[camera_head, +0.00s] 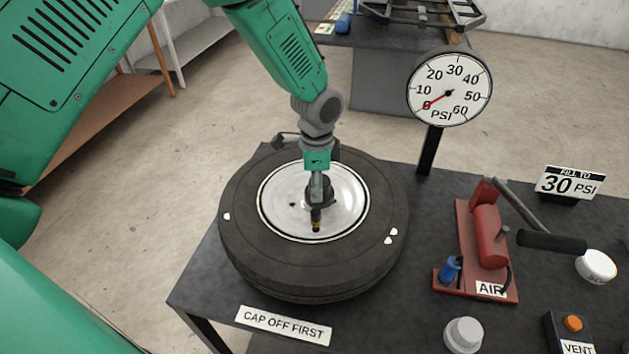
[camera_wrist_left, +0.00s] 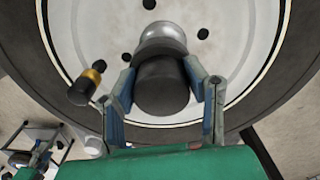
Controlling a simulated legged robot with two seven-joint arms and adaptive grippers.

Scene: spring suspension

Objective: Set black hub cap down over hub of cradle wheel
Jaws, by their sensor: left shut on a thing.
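The cradle wheel is a black tyre (camera_head: 245,255) with a silver rim (camera_head: 345,215), lying flat on the dark bench. My left gripper (camera_head: 318,192) reaches down over the middle of the wheel. In the left wrist view the gripper (camera_wrist_left: 162,78) is shut on the black hub cap (camera_wrist_left: 162,92), a short dark cylinder between its fingers. The shiny domed hub (camera_wrist_left: 160,38) shows just past the cap's far edge, with dark holes in the rim around it. I cannot tell whether cap and hub touch. My right gripper is not in view.
A valve stem with a yellow band (camera_head: 316,220) stands on the rim near the gripper. A pressure gauge (camera_head: 449,88) stands behind the wheel. A red air pump (camera_head: 487,240), a grey knob (camera_head: 463,335) and a vent button (camera_head: 573,323) are to the right.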

